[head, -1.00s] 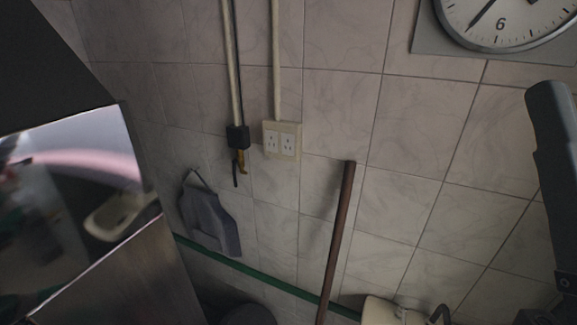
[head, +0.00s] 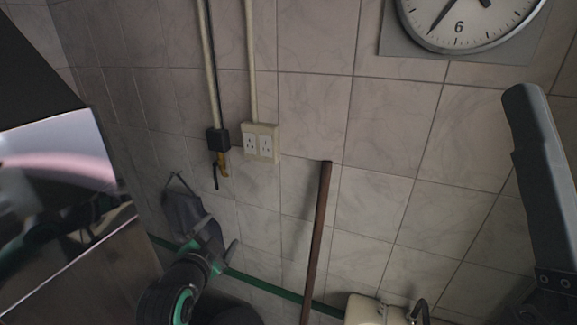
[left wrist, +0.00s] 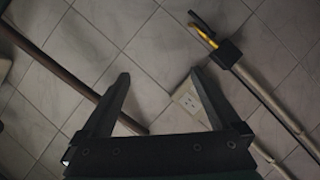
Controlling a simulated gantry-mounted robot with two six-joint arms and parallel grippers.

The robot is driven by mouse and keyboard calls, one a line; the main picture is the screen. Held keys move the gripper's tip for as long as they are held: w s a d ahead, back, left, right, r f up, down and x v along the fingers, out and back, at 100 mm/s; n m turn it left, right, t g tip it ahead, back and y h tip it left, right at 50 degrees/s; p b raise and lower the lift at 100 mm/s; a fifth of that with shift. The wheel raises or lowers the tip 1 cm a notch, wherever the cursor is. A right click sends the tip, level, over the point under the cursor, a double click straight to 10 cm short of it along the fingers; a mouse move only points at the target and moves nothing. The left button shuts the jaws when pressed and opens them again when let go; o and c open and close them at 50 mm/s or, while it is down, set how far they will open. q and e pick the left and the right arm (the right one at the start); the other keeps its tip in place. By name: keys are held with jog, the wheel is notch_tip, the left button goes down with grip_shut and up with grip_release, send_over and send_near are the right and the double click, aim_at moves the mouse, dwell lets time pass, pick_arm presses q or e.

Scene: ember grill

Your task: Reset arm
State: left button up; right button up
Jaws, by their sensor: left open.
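My left gripper (head: 222,248) is in the lower left of the head view, at the end of a black and green arm that rises from the bottom edge.
A steel cabinet (head: 90,265) fills the left side. A wooden pole (head: 317,235) leans by the wall, with a pale sink or tank (head: 362,310) beside it. The wall carries sockets (head: 260,145), pipes, a green rail (head: 270,285) and a clock (head: 470,15).

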pick_arm(q)
jog(key=s+r+n+t, duration=0.1)
jog(key=s+r+t, duration=0.1)
jog(key=r, duration=0.6)
jog(key=s+r+n+t, duration=0.1)
jog(key=s+r+t, duration=0.15)
jog(key=r, duration=0.45)
jog(key=s+a+r+n+t+h, duration=0.1)
jog(key=s+r+n+t, duration=0.6)
jog(key=s+r, duration=1.4)
jog(key=shift+s+a+t, duration=0.25)
jog(key=shift+s+t, duration=0.5)
jog(key=shift+s, duration=0.3)
